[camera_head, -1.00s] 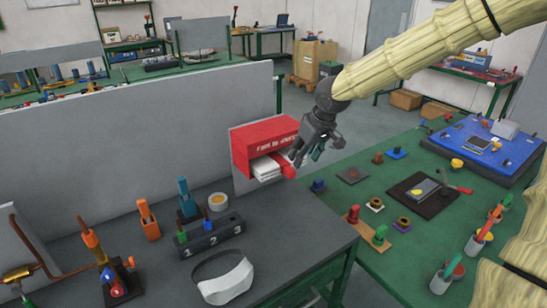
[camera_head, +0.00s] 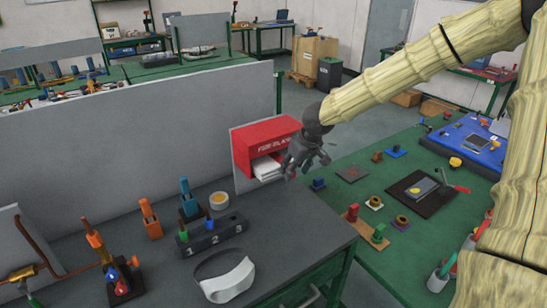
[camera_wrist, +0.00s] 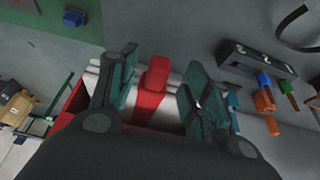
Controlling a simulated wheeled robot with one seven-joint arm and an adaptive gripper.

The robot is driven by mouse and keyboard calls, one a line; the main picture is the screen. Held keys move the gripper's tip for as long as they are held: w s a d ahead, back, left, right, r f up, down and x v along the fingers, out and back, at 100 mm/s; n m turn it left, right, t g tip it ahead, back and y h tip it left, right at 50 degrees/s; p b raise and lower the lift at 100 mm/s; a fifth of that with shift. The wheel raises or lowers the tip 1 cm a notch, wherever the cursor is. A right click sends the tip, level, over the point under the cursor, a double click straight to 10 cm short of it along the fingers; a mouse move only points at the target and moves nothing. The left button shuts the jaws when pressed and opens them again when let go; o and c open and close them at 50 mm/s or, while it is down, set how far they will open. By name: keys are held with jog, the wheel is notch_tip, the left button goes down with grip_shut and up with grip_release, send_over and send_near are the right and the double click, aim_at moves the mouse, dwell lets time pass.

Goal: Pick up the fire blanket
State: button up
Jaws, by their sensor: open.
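The fire blanket (camera_head: 267,168) is a white folded bundle that sticks out of the open front of a red box (camera_head: 262,137) on the grey panel. In the wrist view the white blanket (camera_wrist: 172,111) has a red strap or tab (camera_wrist: 155,85) across it. My gripper (camera_head: 306,164) is at the right side of the box opening, close to the blanket's outer end. In the wrist view my gripper (camera_wrist: 160,88) is open, with one green-padded finger on each side of the red tab. Whether the fingers touch the blanket cannot be told.
The dark table (camera_head: 290,228) below holds a white visor (camera_head: 228,280), a numbered block (camera_head: 212,235) and orange and blue tools. A green table (camera_head: 340,205) with small parts stands to the right. The grey panel (camera_head: 130,150) stands behind the box.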

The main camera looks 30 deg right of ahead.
jog(key=shift+x, duration=0.95)
jog(key=shift+d, duration=0.1)
jog(key=shift+c, duration=0.6)
grip_shut()
jog(key=shift+r, duration=0.15)
